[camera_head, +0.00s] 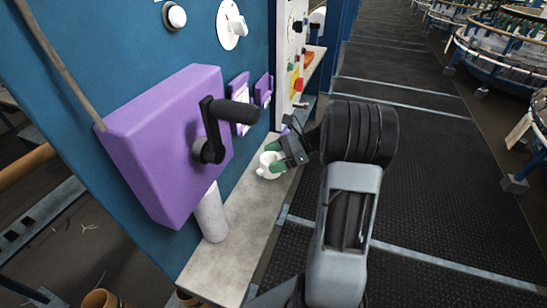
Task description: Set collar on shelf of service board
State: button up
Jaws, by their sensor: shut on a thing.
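The blue service board (247,60) stands on the left, with a narrow grey shelf (232,250) along its foot. My gripper (275,157) is over the far half of the shelf, its green fingertips shut on a small white collar (264,169). The collar is a ring with its opening partly in view; the fingers hide part of it. It is at or just above the shelf surface; I cannot tell whether it touches.
A purple box (160,135) with a black crank handle (232,110) juts out over the shelf. A whitish cylinder (210,215) stands on the shelf below it. The near shelf end is bare. Dark floor (440,190) lies open to the right.

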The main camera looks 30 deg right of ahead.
jog(key=shift+f, duration=0.45)
jog(key=o, duration=1.5)
jog(key=shift+d, duration=0.1)
jog(key=b+v, duration=0.2)
jog(key=v, duration=1.1)
jog(key=shift+s+d+r, duration=0.15)
jog(key=shift+s+d, duration=0.05)
jog(key=shift+d, duration=0.1)
jog(key=shift+a, duration=0.1)
